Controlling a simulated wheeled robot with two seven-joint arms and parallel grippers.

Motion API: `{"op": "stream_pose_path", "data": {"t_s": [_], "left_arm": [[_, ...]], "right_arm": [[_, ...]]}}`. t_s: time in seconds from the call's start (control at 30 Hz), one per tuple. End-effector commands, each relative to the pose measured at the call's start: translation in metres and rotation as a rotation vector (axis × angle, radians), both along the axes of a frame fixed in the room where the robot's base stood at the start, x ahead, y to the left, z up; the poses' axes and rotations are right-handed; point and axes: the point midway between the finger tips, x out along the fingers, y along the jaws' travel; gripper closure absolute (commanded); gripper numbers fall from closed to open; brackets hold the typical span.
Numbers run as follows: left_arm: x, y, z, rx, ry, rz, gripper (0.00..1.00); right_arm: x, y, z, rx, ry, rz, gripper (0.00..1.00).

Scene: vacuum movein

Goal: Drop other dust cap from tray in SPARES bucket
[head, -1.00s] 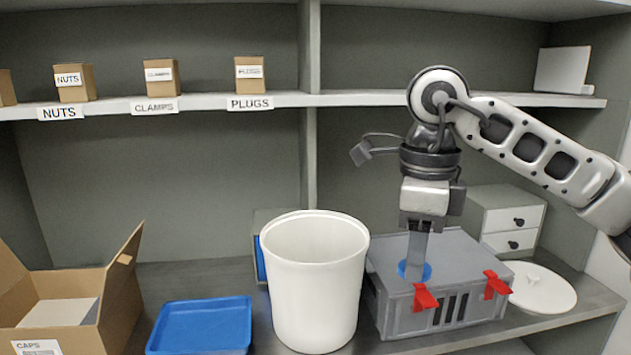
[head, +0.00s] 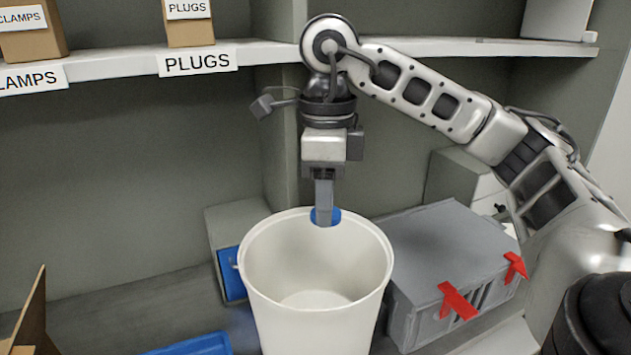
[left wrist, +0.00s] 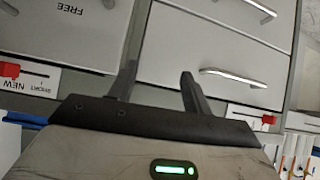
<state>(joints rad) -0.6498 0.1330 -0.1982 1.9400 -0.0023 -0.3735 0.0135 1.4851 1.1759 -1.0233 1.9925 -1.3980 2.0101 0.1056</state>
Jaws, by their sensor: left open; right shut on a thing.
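My right gripper (head: 323,215) is shut on a blue dust cap (head: 334,216) in the head view. It points straight down, with the cap at the far rim of the white bucket (head: 315,310), over its opening. The bucket is upright and its visible inside looks empty; no SPARES label shows on it. The blue tray (head: 195,345) is cut off at the bottom edge, and its visible part is a corner. My left gripper (left wrist: 157,85) is open and empty in the left wrist view, in front of drawer fronts.
A grey case (head: 450,255) with red latches stands right of the bucket. A blue-fronted grey box (head: 230,270) is behind it on the left. A cardboard box edge (head: 30,320) shows at lower left. A shelf (head: 270,52) with labelled boxes runs above.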

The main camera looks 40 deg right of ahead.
Motion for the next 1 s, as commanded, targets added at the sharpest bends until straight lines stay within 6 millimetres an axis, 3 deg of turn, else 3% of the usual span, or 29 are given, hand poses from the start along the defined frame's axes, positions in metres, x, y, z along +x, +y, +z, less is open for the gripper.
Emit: {"op": "stream_pose_path", "data": {"t_s": [0.3,0.77,0.8,0.87,1.0], "left_arm": [[0.003,-0.003,-0.014,-0.007,-0.011,-0.007,0.51],[0.004,-0.006,-0.012,-0.014,-0.015,-0.011,0.51],[0.004,-0.006,-0.012,-0.015,-0.015,-0.012,0.51],[0.004,-0.006,-0.012,-0.015,-0.015,-0.012,0.51],[0.004,-0.006,-0.012,-0.015,-0.015,-0.012,0.51]], "right_arm": [[0.000,0.000,-0.039,0.000,-0.001,-0.002,0.83],[0.000,0.000,-0.045,0.001,-0.001,-0.002,0.83],[0.000,0.000,-0.045,0.001,-0.001,-0.002,0.56],[0.000,0.000,-0.045,0.001,-0.001,-0.002,0.40],[0.000,0.000,-0.045,0.001,-0.001,-0.002,0.37]]}}
